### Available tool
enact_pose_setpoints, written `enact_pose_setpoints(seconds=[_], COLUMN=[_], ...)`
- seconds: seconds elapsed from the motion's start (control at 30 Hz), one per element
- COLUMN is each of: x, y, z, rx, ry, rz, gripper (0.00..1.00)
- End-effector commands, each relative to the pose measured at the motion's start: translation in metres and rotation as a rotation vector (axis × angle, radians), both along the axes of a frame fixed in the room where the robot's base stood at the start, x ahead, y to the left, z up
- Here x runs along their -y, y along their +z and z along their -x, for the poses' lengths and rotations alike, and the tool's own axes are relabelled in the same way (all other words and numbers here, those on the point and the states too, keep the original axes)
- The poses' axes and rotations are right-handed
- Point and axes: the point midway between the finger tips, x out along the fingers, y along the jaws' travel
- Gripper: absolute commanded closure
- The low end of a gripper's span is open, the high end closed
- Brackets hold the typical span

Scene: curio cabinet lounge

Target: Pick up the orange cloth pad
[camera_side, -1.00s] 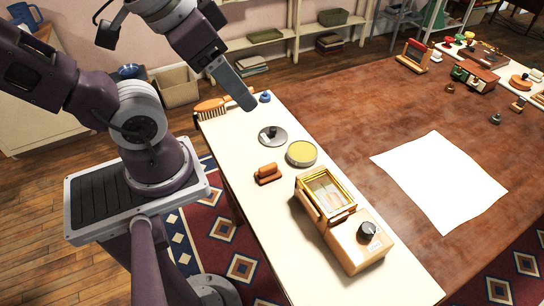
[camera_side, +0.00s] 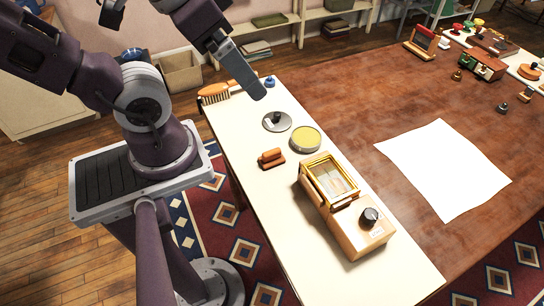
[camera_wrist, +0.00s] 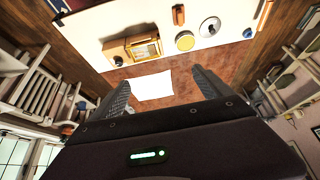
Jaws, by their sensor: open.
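A small orange-brown padded piece (camera_side: 271,158) lies on the cream side table, left of the wooden box; it looks like the orange cloth pad. It also shows at the top of the wrist view (camera_wrist: 178,15). My gripper (camera_side: 259,92) is raised above the far end of the cream table, well away from the pad. In the wrist view, its two fingers (camera_wrist: 160,77) are spread apart with nothing between them. The wrist view looks past the fingers to a white sheet on the brown table.
A wooden box with a brass-framed glass top (camera_side: 332,182) and black knob stands right of the pad. A round yellow tin (camera_side: 306,139), a grey disc with a black knob (camera_side: 277,121), an orange brush (camera_side: 215,92) and a blue knob (camera_side: 269,81) are nearby. The white sheet (camera_side: 444,165) lies flat.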

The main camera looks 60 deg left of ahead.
Motion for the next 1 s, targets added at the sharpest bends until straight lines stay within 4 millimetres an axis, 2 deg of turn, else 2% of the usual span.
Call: enact_pose_setpoints(seconds=[0.07, 0.13, 0.27, 0.37, 0.47, 0.5, 0.6, 0.7, 0.83, 1.0], x=[-0.001, -0.009, -0.043, -0.073, -0.097, -0.104, -0.110, -0.107, -0.100, -0.098], y=[-0.001, -0.006, -0.036, -0.077, -0.134, -0.159, -0.219, -0.263, -0.291, -0.313], z=[-0.002, -0.012, -0.055, -0.090, -0.113, -0.117, -0.118, -0.111, -0.102, -0.101], rx=[-0.004, -0.028, -0.149, -0.267, -0.376, -0.408, -0.442, -0.424, -0.390, -0.386], ry=[-0.004, -0.031, -0.205, -0.444, -0.739, -0.867, -1.163, -1.381, -1.519, -1.544], rz=[-0.008, -0.055, -0.251, -0.399, -0.477, -0.488, -0.470, -0.426, -0.389, -0.382], gripper=[0.11, 0.11, 0.11, 0.11, 0.11, 0.11, 0.11, 0.11, 0.11, 0.11])
